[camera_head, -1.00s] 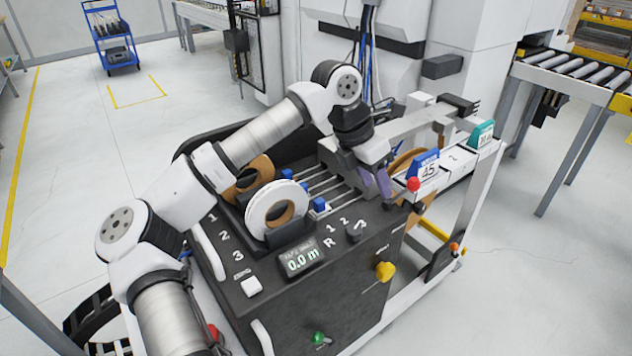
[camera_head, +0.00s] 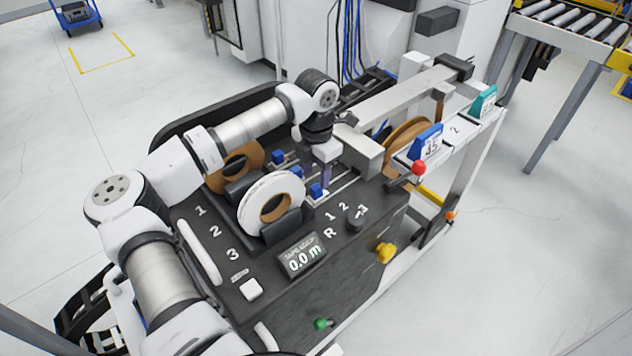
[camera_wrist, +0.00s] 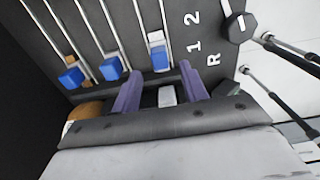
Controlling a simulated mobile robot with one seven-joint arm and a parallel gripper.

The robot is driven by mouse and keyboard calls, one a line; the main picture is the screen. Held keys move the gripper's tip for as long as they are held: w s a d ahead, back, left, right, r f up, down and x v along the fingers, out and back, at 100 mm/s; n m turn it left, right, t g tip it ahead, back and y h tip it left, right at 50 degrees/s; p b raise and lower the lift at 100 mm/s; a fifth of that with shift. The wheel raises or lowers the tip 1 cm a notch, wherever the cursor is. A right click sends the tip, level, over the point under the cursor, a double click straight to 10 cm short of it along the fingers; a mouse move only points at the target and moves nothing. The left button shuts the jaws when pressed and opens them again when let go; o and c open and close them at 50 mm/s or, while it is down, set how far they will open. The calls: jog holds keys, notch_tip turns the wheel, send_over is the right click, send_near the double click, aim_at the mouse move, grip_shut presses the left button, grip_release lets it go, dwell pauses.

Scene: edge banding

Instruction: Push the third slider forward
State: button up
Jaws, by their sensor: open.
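Several blue sliders sit on parallel metal rails on the dark machine top. In the head view the nearest one (camera_head: 316,190), in line with the printed 3, appears to be the third slider. The others are the middle slider (camera_head: 297,173) and the far slider (camera_head: 278,156). The third slider (camera_wrist: 160,59) lies between and just beyond the fingertips; contact cannot be told. The middle slider (camera_wrist: 113,68) and far slider (camera_wrist: 71,77) are to its left.
A white tape roll (camera_head: 256,215) and brown rolls (camera_head: 222,180) stand left of the rails. A grey block (camera_head: 362,153) stands behind my gripper.

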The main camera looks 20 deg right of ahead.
aim_at(316, 186)
jog(key=shift+f+p, duration=0.5)
jog(key=shift+f, duration=2.2)
grip_shut()
